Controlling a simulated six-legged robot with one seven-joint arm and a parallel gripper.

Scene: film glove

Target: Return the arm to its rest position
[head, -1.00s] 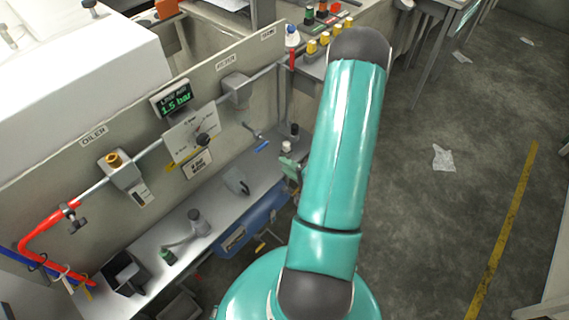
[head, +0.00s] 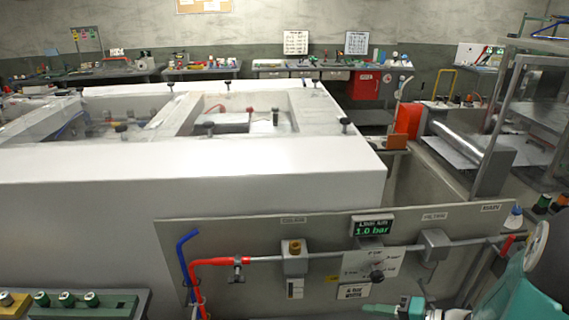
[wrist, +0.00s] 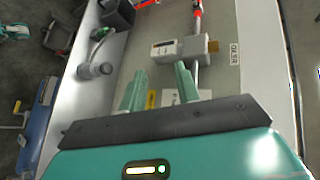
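My gripper (wrist: 160,85) shows in the wrist view with its two green fingers apart and nothing visible between them. It faces the grey panel (wrist: 170,22), with the brass-capped oiler unit (wrist: 185,48) beyond the fingers. In the head view, my teal arm is at the lower right edge, mostly cut off by the frame. It stands in front of the right end of the panel (head: 220,240). A green part low in the picture looks like my gripper's end, but its fingers are not clear there.
The wrist view shows a shelf (wrist: 98,45) with a grey fitting (wrist: 95,70) beside the panel.

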